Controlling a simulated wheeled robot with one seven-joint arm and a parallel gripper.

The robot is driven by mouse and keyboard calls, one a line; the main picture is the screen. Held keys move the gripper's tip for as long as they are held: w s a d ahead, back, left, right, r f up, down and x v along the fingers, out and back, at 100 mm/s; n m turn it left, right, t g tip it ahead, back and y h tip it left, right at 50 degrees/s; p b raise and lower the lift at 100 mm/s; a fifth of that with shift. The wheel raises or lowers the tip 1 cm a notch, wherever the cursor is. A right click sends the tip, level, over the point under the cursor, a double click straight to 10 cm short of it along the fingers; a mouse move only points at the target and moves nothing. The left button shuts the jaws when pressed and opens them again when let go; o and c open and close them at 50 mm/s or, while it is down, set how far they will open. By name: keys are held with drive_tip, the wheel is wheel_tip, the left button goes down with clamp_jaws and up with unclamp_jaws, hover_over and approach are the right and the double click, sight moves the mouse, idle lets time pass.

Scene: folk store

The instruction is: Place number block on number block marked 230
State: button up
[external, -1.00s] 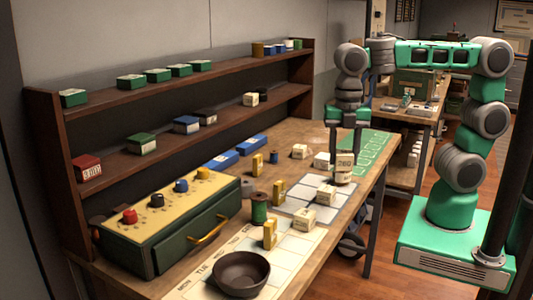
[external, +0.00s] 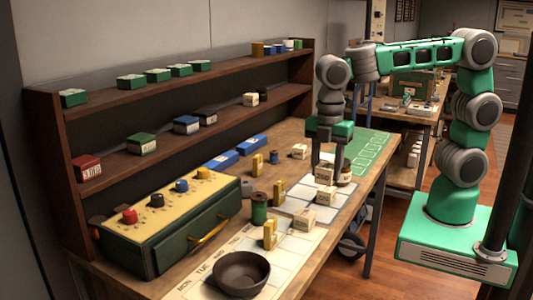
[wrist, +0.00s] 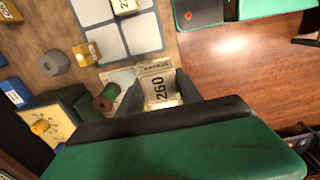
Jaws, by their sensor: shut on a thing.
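My gripper (external: 325,163) is shut on a cream number block (external: 324,175), with a finger on each side of it. In the wrist view the held block (wrist: 160,88) reads 260. In the external view it appears just above another cream block (external: 326,194) on the grey grid mat. I cannot tell whether the two touch, and the lower block's number is too small to read. I cannot make out the mark 230 on any block.
The pale grid mat (external: 347,205) lies near the table's right edge. A dark bowl (external: 241,272), a green spool (external: 259,208) and yellow pieces (external: 270,233) stand to the left.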

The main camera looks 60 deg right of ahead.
drive_tip(key=w+f, duration=0.1)
drive_tip(key=f, duration=0.1)
drive_tip(key=w+a+f, duration=0.2)
drive_tip(key=w+f, duration=0.1)
drive_tip(key=shift+a+f+p, duration=0.15)
drive_tip(key=shift+f+p, duration=0.15)
drive_tip(key=shift+f, duration=0.05)
wheel_tip(320, 180, down, 3)
drive_tip(key=shift+w+r+p, duration=0.15)
drive_tip(key=shift+p, duration=0.2)
drive_tip(key=shift+f, duration=0.25)
drive_tip(key=shift+f, duration=0.1)
drive_tip(key=o, duration=1.4)
drive_tip(key=shift+c, duration=0.2)
